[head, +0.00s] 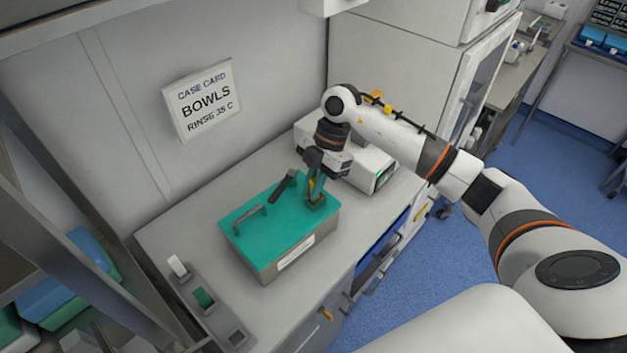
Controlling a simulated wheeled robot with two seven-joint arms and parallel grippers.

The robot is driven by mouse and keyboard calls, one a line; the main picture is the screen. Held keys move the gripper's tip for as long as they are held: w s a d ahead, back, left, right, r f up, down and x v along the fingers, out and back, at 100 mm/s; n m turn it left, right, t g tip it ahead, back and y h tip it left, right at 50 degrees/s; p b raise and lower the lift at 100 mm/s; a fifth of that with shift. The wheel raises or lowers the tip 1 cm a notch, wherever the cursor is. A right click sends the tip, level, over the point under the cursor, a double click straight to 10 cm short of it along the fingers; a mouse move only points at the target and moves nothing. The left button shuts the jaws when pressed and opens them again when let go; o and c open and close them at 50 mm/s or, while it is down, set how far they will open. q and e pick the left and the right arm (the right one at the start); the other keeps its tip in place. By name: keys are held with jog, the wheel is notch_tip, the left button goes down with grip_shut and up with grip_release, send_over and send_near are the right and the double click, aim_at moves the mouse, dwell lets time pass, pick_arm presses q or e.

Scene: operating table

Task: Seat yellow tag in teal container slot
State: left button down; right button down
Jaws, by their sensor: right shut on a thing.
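The teal container (270,226) stands on the grey counter, with a teal lid and a grey lower body. A small teal slot holder (317,204) is at its right end. My right gripper (314,186) is over that end, pointing down, and is shut on the yellow tag (312,187). The tag is mostly hidden by the fingers; it is at or just above the slot holder, and I cannot tell whether it is inside. My left gripper is not in view.
A grey rack (218,317) at the counter's front left holds a white tag (177,265) and a green tag (203,297). A white device (372,165) stands behind my right gripper. A wall card (203,99) reads "BOWLS, RINSE 35 C".

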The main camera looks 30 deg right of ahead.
jog(key=shift+f, duration=0.1)
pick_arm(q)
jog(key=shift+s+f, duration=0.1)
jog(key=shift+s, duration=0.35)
pick_arm(e)
jog(key=c, duration=1.4)
grip_release()
jog(key=shift+c, duration=0.2)
